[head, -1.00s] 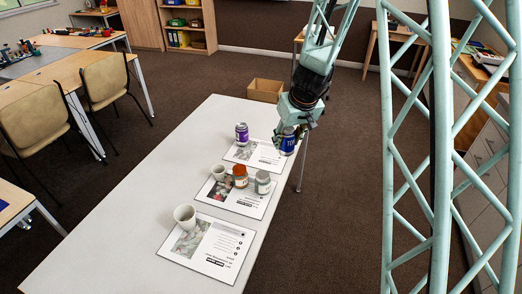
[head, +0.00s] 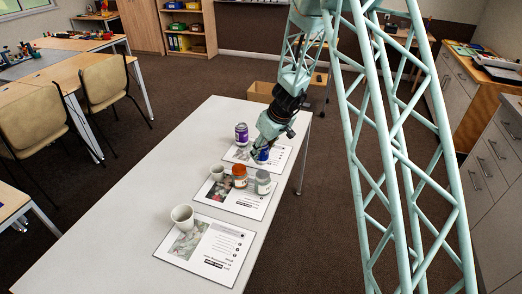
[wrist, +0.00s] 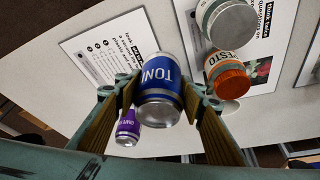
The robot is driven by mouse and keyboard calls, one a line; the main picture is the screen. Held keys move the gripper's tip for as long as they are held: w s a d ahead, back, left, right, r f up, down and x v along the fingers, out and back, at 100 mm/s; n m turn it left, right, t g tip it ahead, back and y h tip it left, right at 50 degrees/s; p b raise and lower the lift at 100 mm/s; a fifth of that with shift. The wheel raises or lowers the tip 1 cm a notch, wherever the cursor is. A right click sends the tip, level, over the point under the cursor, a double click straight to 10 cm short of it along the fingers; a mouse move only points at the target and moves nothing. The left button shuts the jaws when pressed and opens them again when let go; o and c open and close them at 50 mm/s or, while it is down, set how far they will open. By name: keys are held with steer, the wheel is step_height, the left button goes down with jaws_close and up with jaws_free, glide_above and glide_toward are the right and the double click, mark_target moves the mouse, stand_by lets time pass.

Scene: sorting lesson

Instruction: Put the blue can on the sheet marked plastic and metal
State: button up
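The blue can (head: 262,156) is between the fingers of my gripper (head: 270,143), over the far sheet on the white table. In the wrist view the blue can (wrist: 160,85) sits between both fingertips, its lettering upside down. My gripper (wrist: 158,100) appears shut on it. The far sheet (head: 278,160) also shows in the wrist view (wrist: 92,38), with small lettering that seems to include "plastic and". The gap between can and sheet is hard to judge. A purple can (head: 241,133) stands at the left part of that sheet.
A larger white cup (head: 183,217) is on the near sheet (head: 225,250). The table's left side (head: 130,220) is clear.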

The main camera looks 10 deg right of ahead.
steer(key=shift+w, duration=0.1)
stand_by(0.3)
steer(key=w+d+p, duration=0.1)
steer(key=w+p, duration=0.1)
steer(key=w, duration=0.5)
steer(key=w+d+f+p, duration=0.1)
steer(key=w+d+p, duration=0.1)
steer(key=w, duration=0.6)
steer(key=shift+w+f, duration=0.25)
steer(key=shift+f, duration=1.75)
steer(key=shift+f+b, duration=0.2)
steer(key=shift+b, duration=0.2)
steer(key=o, duration=0.6)
steer(key=shift+o, duration=0.2)
steer(key=shift+r+p, duration=0.25)
steer(key=shift+p, duration=0.1)
steer(key=v, duration=1.2)
steer(key=shift+p, duration=0.3)
